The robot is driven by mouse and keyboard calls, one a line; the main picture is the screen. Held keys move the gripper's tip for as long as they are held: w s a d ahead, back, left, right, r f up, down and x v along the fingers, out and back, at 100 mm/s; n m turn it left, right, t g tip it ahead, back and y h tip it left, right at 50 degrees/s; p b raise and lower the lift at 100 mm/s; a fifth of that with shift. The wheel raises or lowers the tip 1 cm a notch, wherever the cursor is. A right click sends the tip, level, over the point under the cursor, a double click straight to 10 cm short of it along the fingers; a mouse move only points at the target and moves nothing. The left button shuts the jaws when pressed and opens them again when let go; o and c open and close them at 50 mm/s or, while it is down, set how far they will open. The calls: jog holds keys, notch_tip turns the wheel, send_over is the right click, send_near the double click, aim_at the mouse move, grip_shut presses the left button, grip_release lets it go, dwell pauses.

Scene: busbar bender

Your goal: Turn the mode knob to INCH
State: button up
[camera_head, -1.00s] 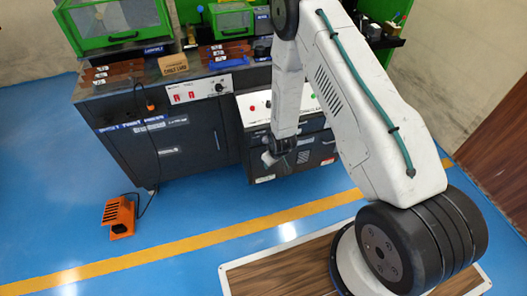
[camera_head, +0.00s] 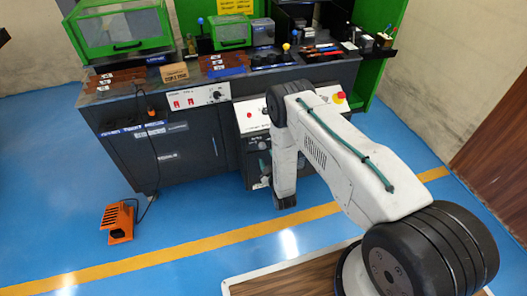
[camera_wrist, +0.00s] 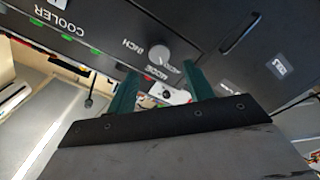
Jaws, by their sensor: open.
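In the wrist view, a round light grey knob (camera_wrist: 157,50) sits on a dark panel (camera_wrist: 205,32), with the words MODE and INCH upside down beside it. I cannot tell where its pointer stands. My gripper (camera_wrist: 162,78) is open and empty; its two green fingers are spread apart, pointing at the panel. The knob lies just beyond the fingertips, between their lines, and does not look gripped. In the head view, my arm stands before the low dark cabinet (camera_head: 252,165), and the knob cannot be made out.
A COOLER label (camera_wrist: 78,22) is on the same panel. The head view shows a workbench (camera_head: 160,150) with a switch panel (camera_head: 190,98), a red button with yellow base (camera_head: 338,97), and an orange foot pedal (camera_head: 118,220) on the floor. Blue floor is free in front.

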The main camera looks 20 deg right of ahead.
aim_at(262, 148)
jog(key=w, duration=0.6)
jog(key=c, duration=1)
jog(key=shift+a, duration=0.1)
